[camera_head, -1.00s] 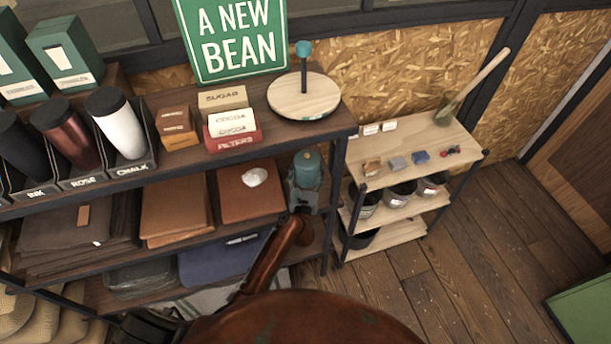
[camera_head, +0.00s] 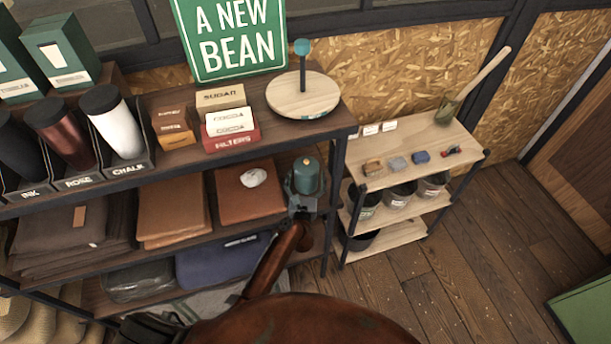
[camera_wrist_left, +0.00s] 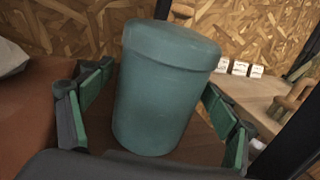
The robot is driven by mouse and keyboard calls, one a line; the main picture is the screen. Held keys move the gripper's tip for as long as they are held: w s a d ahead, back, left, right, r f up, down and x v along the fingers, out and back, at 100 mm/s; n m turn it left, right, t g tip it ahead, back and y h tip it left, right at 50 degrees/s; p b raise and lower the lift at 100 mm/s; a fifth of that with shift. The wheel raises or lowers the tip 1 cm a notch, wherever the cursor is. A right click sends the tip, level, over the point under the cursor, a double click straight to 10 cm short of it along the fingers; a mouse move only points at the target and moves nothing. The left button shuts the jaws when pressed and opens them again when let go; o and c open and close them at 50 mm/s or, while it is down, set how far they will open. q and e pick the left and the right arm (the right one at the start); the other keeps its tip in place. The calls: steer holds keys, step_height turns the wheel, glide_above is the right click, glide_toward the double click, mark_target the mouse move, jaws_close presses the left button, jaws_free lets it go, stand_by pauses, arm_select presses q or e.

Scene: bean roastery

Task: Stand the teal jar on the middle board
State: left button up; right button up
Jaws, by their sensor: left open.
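The teal jar (camera_head: 306,176) stands upright at the right end of the middle board (camera_head: 216,228), right of a leather folder. In the left wrist view the teal jar (camera_wrist_left: 160,90) fills the middle, its base at the brown board. My left gripper (camera_head: 303,203) is open in front of the jar. In the wrist view its green-padded fingers are spread on both sides of the jar, with a gap visible at the left. The gripper hides the jar's base in the head view. My right gripper is not in view.
The top board (camera_head: 195,155) carries tumblers, boxes and a round wooden stand (camera_head: 303,97). A leather folder (camera_head: 249,196) with a white lump lies left of the jar. A shelf post (camera_head: 334,190) is close at its right. A light wooden rack (camera_head: 410,140) stands further right.

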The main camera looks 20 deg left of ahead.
arm_select(q)
steer(key=shift+r, duration=0.25)
steer(key=v, duration=1.1)
steer(key=shift+s+f, duration=0.1)
steer(key=shift+f, duration=0.05)
steer(key=shift+s, duration=0.4)
